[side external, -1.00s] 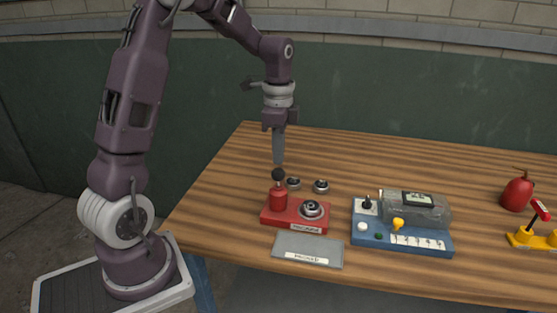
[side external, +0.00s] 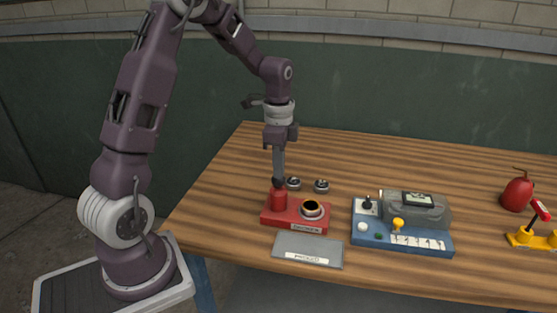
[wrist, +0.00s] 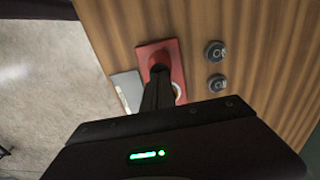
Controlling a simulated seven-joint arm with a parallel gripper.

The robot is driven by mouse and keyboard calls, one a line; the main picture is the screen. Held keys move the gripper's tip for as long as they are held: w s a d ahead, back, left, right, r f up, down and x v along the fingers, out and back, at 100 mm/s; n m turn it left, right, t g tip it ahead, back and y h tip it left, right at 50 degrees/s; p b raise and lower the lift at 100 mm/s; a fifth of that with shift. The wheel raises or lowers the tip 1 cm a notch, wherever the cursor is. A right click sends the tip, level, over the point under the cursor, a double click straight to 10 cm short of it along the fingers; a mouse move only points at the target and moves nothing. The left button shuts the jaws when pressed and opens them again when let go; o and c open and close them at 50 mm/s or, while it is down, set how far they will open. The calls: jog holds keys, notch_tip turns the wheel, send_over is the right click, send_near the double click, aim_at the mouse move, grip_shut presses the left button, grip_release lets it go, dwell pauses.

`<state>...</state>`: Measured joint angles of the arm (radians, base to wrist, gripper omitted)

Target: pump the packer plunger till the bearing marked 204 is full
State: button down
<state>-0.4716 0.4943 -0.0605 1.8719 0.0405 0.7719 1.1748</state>
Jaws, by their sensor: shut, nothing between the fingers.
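The red packer (side external: 294,225) stands near the table's front edge, with a red cylinder (side external: 278,200) at its left. My gripper (side external: 279,177) is shut and empty, pointing down with its tips at the black plunger knob (side external: 278,184), which is low against the cylinder. A bearing (side external: 311,211) sits on the packer's right part, showing a dark centre and a tan ring. Its marking is not legible. Two loose bearings (side external: 293,183) (side external: 321,186) lie behind the packer.
A grey labelled plate (side external: 308,247) lies in front of the packer. A blue unit (side external: 402,241) with a clear cylinder, knobs and numbered strip stands to the right. A red canister (side external: 517,194) and a yellow-based device (side external: 525,239) are at far right. The back of the table is clear.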

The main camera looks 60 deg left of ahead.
jog(key=shift+s+f, duration=0.1)
jog(key=shift+f, duration=0.1)
notch_tip(320, 180, up, 14)
jog(key=shift+r, duration=0.2)
